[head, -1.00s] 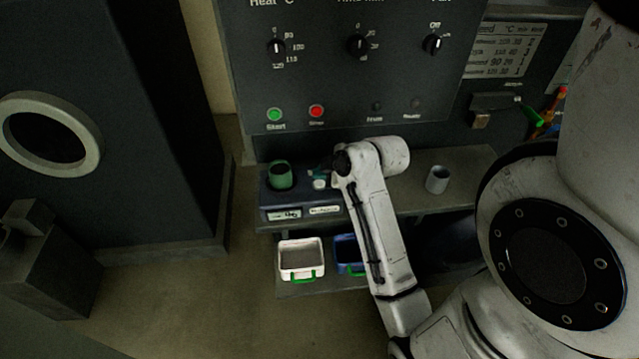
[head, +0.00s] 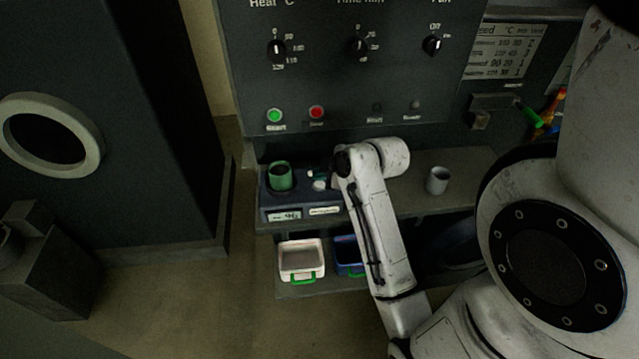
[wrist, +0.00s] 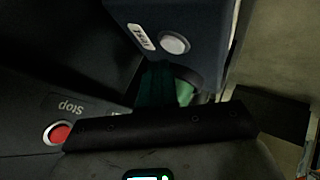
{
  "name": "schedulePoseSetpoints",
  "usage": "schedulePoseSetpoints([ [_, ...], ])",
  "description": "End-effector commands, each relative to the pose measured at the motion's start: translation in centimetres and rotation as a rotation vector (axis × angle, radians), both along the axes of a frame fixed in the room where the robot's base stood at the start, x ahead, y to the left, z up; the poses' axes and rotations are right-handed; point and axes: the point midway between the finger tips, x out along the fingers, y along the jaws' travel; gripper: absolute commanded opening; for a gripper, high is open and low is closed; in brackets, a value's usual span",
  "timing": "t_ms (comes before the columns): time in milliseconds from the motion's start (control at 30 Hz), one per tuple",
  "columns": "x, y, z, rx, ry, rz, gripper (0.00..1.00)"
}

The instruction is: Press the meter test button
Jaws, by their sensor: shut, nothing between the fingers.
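The meter (head: 270,203) is a dark blue box on the shelf below the control panel, with a green cup in its left part. Its white round test button (head: 320,185) is on top, right of the cup. In the wrist view the button (wrist: 174,44) sits beside a small white label on the meter (wrist: 195,18). My gripper (wrist: 157,68) shows there as teal fingers, shut and empty, pointing towards the meter just beside the button. In the head view the gripper (head: 316,175) is small, just behind the button and partly hidden by my wrist. Contact with the button cannot be told.
The panel has a green start button (head: 274,115) and a red stop button (head: 316,111), which also shows in the wrist view (wrist: 59,133). A grey cup (head: 437,180) stands right on the shelf. A white bin (head: 302,275) and a blue bin (head: 345,268) sit below.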

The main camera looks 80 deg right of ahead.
Motion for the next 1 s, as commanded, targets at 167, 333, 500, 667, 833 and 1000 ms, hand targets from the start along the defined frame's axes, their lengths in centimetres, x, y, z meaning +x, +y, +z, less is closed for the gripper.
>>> schedulePoseSetpoints([
  [167, 0.00, 0.00, 0.00, 0.000, 0.000, 0.000, 0.00],
  [333, 0.00, 0.00, 0.00, 0.000, 0.000, 0.000, 0.00],
  [500, 0.00, 0.00, 0.00, 0.000, 0.000, 0.000, 0.00],
  [667, 0.00, 0.01, -0.05, 0.000, 0.000, 0.000, 0.00],
  [833, -0.01, 0.04, -0.55, 0.002, 0.001, 0.001, 0.00],
  [1000, -0.03, 0.00, -0.86, 0.000, 0.000, 0.000, 0.00],
])
